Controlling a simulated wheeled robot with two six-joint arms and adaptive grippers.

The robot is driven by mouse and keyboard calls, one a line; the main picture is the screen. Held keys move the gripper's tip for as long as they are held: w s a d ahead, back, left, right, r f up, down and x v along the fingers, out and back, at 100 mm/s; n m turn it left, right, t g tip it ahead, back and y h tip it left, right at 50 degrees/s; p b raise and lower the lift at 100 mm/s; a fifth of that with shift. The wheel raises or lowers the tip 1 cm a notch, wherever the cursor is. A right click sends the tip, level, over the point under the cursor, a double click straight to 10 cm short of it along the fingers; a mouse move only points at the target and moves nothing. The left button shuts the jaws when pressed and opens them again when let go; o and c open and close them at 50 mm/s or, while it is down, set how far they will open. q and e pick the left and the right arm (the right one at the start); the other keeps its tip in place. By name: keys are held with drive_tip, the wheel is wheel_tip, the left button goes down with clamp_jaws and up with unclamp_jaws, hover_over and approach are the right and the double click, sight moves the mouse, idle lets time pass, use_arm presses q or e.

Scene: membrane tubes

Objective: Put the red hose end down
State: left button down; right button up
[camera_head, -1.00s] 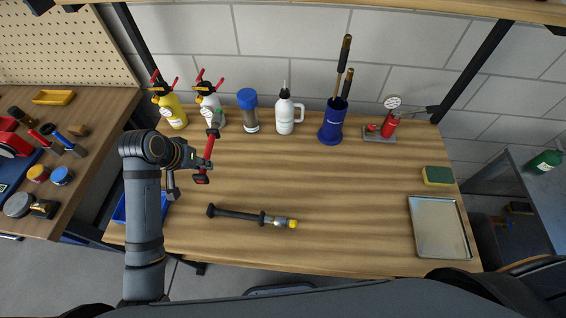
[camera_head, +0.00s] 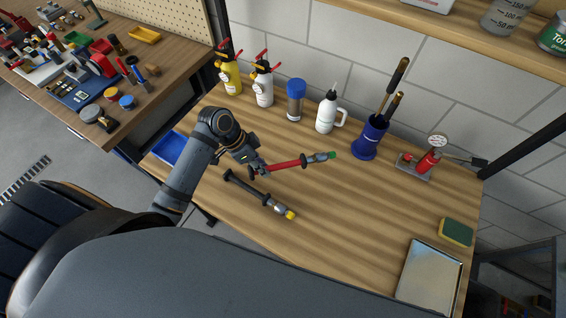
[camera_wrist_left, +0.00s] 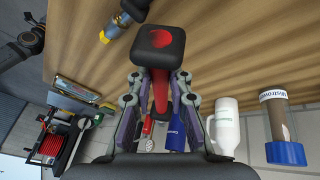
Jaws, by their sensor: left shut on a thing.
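The red hose end (camera_head: 285,165) is a red tube with a black end cap, a grey fitting and a green tip pointing right. My left gripper (camera_head: 262,168) is shut on it near its black-capped end. In the left wrist view, the black cap (camera_wrist_left: 158,45) is close to the camera, with the red tube between the fingers (camera_wrist_left: 158,88). The hose end lies roughly level over the wooden table (camera_head: 330,215); I cannot tell whether it touches the top. A black hose end (camera_head: 250,190) with a yellow tip lies just in front. My right gripper is out of view.
Two spray bottles (camera_head: 264,85), a blue-capped jar (camera_head: 295,100), a white squeeze bottle (camera_head: 326,112), a blue holder (camera_head: 369,138) and a red gauge pump (camera_head: 428,162) line the back. A metal tray (camera_head: 430,278) and sponge (camera_head: 456,232) are at right. The middle right is clear.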

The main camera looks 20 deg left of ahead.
use_arm(q)
drive_tip(key=w+d+f, duration=0.1)
drive_tip(key=w, duration=0.1)
drive_tip(key=w+f, duration=0.2)
drive_tip(key=w+d+f+p, duration=0.1)
drive_tip(key=w, duration=0.1)
drive_tip(key=shift+d+f, duration=0.2)
drive_tip(key=shift+d, duration=0.15)
drive_tip(key=shift+w+a+f, duration=0.15)
drive_tip(key=shift+w+f, duration=0.25)
drive_tip(key=shift+f, duration=0.2)
drive_tip(key=shift+w+a+f, duration=0.1)
drive_tip(key=shift+w+f, duration=0.25)
drive_tip(key=shift+f, duration=0.2)
drive_tip(key=shift+d, duration=0.1)
wheel_tip(320, 180, down, 3)
drive_tip(key=shift+w+d+f, duration=0.1)
drive_tip(key=shift+d+f, duration=0.05)
drive_tip(key=shift+f, duration=0.1)
drive_tip(key=c, duration=1.3)
unclamp_jaws()
drive_tip(key=shift+o, duration=0.2)
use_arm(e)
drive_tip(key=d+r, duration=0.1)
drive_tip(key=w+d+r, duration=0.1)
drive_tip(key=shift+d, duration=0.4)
